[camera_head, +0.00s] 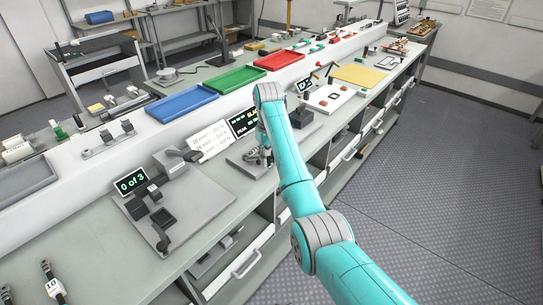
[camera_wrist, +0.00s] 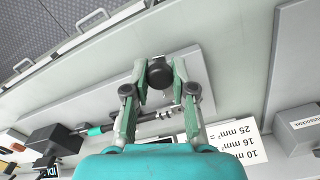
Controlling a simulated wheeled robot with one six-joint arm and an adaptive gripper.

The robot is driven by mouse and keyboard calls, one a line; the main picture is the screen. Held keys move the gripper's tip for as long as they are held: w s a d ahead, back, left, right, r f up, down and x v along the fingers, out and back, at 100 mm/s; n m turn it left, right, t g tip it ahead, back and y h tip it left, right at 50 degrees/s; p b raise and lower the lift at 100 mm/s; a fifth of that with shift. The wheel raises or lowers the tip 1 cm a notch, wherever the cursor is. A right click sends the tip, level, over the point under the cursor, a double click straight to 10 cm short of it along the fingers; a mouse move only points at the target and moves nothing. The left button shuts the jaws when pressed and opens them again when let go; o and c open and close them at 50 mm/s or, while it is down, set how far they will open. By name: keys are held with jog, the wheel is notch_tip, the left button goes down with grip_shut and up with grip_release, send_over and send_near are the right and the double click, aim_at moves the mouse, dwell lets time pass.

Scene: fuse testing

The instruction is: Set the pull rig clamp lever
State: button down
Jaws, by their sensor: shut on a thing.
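The pull rig is a grey plate (camera_head: 237,160) on the bench, below my forearm in the head view. It also shows in the wrist view (camera_wrist: 85,105). The clamp lever's round black knob (camera_wrist: 158,72) sits between my fingertips. My gripper (camera_wrist: 160,66) is shut on this knob, with one green finger on each side. A metal rod with a teal section (camera_wrist: 98,129) lies across the rig behind the fingers and runs to a black block (camera_wrist: 56,138). The lever's lower part is hidden. In the head view my arm partly covers my gripper (camera_head: 263,153) and the rig.
A dark display (camera_head: 242,122) and a white placard of mm² values (camera_head: 209,141) stand behind the rig. A grey fixture with a "0 of 3" screen (camera_head: 131,182) is to the left. Blue (camera_head: 182,103), green and red trays line the raised shelf. The bench edge and drawers lie in front.

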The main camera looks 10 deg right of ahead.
jog(key=m, duration=0.1)
jog(key=a+m, duration=0.1)
jog(key=m, duration=0.1)
jog(key=a+m, duration=0.1)
jog(key=shift+s, duration=0.3)
jog(key=shift+w+a+m, duration=0.1)
jog(key=shift+a+m, duration=0.3)
jog(key=shift+m, duration=0.6)
jog(key=shift+a+m, duration=0.4)
jog(key=shift+m, duration=0.6)
jog(key=c, duration=0.9)
grip_release()
jog(key=shift+a, duration=0.1)
jog(key=shift+c, duration=0.2)
